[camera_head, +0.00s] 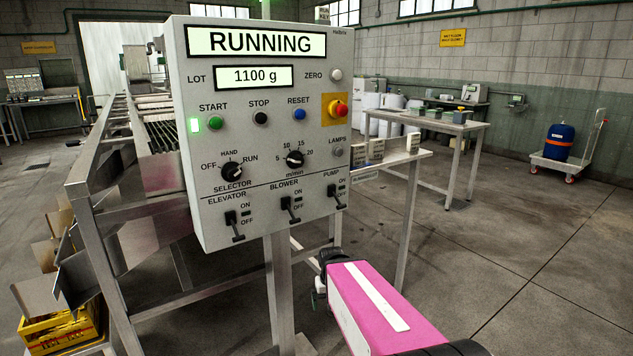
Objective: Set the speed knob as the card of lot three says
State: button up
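The speed knob (294,159) is a black dial marked m/min on the grey control panel (218,80). Its scale reads 5, 10, 15, 20. A pale mark shows on its left side, towards the low end, but the exact setting is too small to read. The panel display (259,42) reads RUNNING and the lot display (253,77) reads 1100 g. No card for lot three can be made out. My pink arm link (375,305) is at the bottom, below and right of the panel. My gripper does not show, and nothing of mine touches the knob.
The selector (232,171), a red emergency button (340,110) and several toggle switches share the panel. Sizer rails (97,150) and a yellow crate (55,332) are left.

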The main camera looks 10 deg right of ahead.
aim_at(295, 160)
jog(key=k+j+z, duration=0.2)
jog(key=k+j, duration=0.15)
jog(key=j, duration=0.25)
jog(key=k+j+z, duration=0.2)
jog(key=k+j, duration=0.2)
jog(key=j, duration=0.1)
